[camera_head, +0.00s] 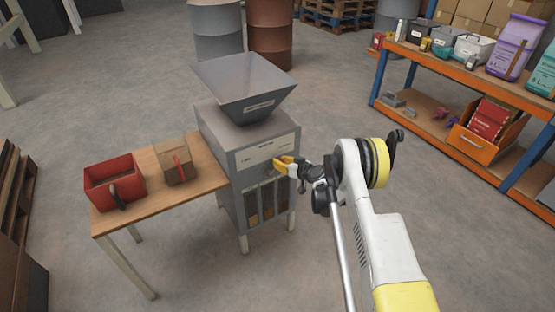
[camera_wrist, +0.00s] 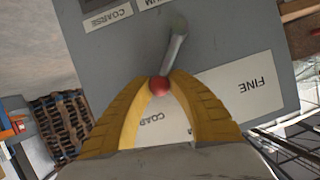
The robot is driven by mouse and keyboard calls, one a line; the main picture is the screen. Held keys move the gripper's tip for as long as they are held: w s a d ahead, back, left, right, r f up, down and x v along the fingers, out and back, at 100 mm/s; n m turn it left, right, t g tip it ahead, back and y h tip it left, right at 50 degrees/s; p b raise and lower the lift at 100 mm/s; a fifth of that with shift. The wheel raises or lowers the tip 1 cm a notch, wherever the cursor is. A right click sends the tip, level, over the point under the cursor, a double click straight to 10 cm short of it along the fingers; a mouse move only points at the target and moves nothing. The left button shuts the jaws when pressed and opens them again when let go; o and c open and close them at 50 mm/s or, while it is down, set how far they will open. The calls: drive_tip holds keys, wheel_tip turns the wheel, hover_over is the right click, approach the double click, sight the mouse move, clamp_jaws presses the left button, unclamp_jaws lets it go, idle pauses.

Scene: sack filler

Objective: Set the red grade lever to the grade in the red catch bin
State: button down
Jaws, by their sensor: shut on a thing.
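The grey sack filler (camera_head: 225,140) has a hopper on top. In the wrist view, the grade lever is a grey rod (camera_wrist: 173,55) with a red ball knob (camera_wrist: 160,87). My gripper (camera_wrist: 158,80), with yellow fingers, is shut on that knob. In the head view my gripper (camera_head: 283,162) is at the machine's front panel and hides the lever. A white plate reads FINE (camera_wrist: 248,86), upside down. Part of a "COAR" label (camera_wrist: 152,121) shows between the fingers. The red catch bin (camera_head: 102,190) stands on the wooden table; I cannot read its grade.
A brown box (camera_head: 171,166) with a red part stands right of the bin on the table (camera_head: 155,202). Small labels, one reading COARSE (camera_wrist: 107,22), show on the machine. A stocked orange-and-blue shelf (camera_head: 425,110) stands at right.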

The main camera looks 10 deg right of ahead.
drive_tip(key=c, duration=1.2)
unclamp_jaws()
drive_tip(key=shift+s+d, duration=0.2)
drive_tip(key=shift+d, duration=0.05)
drive_tip(key=v, duration=1.2)
